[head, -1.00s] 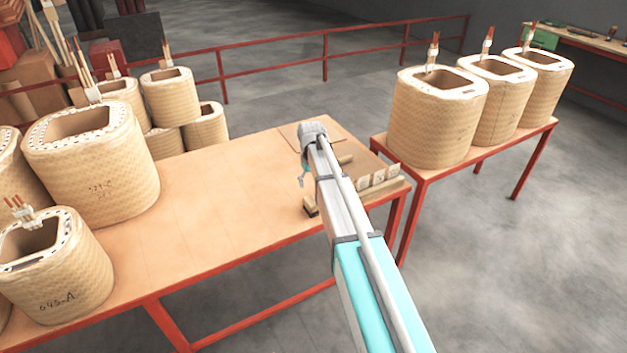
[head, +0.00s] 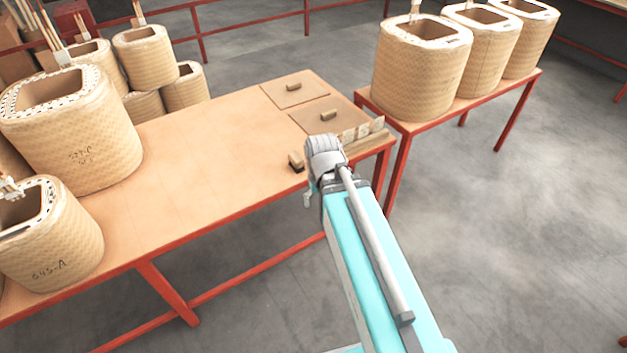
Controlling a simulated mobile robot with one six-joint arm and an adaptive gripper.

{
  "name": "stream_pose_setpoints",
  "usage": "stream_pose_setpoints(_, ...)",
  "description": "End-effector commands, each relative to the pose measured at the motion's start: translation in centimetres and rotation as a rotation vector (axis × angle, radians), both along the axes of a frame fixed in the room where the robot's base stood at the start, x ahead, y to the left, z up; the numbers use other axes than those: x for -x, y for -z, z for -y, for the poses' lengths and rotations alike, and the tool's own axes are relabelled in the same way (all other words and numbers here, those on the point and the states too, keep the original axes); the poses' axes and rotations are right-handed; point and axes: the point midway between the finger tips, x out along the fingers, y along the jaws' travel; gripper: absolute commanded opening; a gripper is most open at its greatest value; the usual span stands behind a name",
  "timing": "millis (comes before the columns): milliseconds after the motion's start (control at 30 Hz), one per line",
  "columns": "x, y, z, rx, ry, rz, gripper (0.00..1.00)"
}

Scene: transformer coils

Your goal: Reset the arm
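My arm reaches up from the bottom of the head view, with its grey wrist end (head: 325,150) over the front edge of the wooden table (head: 200,150). The gripper itself is mostly hidden behind the wrist. Only a small part of the hand end shows at the wrist's lower left, so its fingers cannot be made out. On the table beyond the wrist lie two flat brown boards, a far one (head: 283,97) and a nearer one (head: 343,108), each with a small block on it. A small dark-based block (head: 296,161) stands just left of the wrist.
Large wound coils (head: 70,130) stand on the table's left part, one marked 645-A (head: 55,245). Three coils (head: 425,65) stand on a second red-framed table at the right. Small pale cards (head: 362,131) stand by the table's right edge. Grey floor (head: 520,240) is open at the right.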

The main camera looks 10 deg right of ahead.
Motion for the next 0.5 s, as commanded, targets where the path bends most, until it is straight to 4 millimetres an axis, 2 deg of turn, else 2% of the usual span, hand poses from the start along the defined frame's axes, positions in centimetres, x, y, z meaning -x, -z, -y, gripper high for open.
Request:
stream_pose_setpoints(100,0.73,0.00,0.02,0.000,0.009,0.000,0.90)
stream_pose_setpoints(500,0.60,-0.33,0.00,0.000,0.008,0.000,0.90)
